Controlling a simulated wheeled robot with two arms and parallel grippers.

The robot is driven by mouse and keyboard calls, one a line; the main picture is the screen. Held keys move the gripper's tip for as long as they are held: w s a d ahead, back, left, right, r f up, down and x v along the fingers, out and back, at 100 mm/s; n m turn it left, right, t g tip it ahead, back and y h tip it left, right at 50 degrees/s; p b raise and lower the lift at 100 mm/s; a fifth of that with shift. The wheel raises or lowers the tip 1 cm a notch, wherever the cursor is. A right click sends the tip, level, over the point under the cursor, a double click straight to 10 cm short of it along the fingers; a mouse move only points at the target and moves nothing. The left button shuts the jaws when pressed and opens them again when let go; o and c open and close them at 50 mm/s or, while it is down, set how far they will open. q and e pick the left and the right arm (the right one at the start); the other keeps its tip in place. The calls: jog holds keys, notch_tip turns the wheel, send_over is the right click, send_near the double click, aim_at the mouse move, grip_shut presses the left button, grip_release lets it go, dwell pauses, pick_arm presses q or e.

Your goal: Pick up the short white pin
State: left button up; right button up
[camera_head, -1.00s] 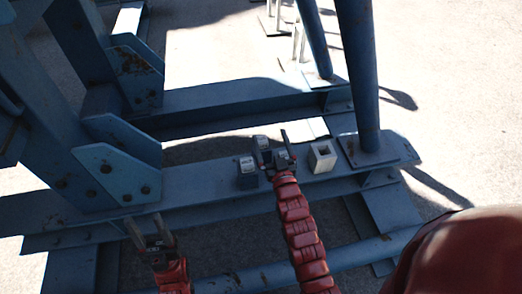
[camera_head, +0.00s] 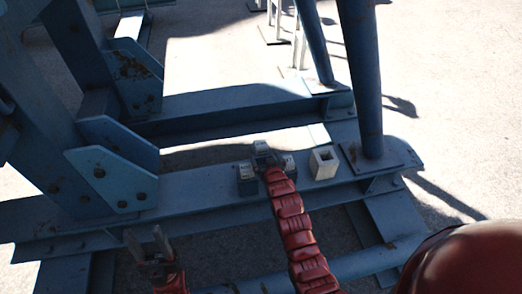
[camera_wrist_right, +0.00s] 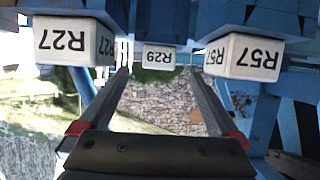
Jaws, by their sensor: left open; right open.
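Three labelled white-faced pieces stand close together on the blue beam. In the right wrist view they are R27 (camera_wrist_right: 70,42), R29 (camera_wrist_right: 158,57) and R57 (camera_wrist_right: 243,57); R29 looks smallest and sits between the others. I cannot tell for sure which is the short white pin. In the head view the cluster shows its left piece (camera_head: 246,170) and back piece (camera_head: 261,147). My right gripper (camera_wrist_right: 158,74) is open, its fingers pointing towards R29 with nothing clearly between them. My left gripper (camera_head: 146,240) is open and empty at the lower left, in front of the beam.
A blue post (camera_head: 361,85) rises further right, and blue plates (camera_head: 112,178) stand at left. A round blue pipe (camera_head: 262,281) runs in front.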

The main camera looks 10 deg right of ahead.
aim_at(262, 149)
jog(key=shift+x, duration=4.15)
jog(key=shift+d, duration=0.1)
grip_shut()
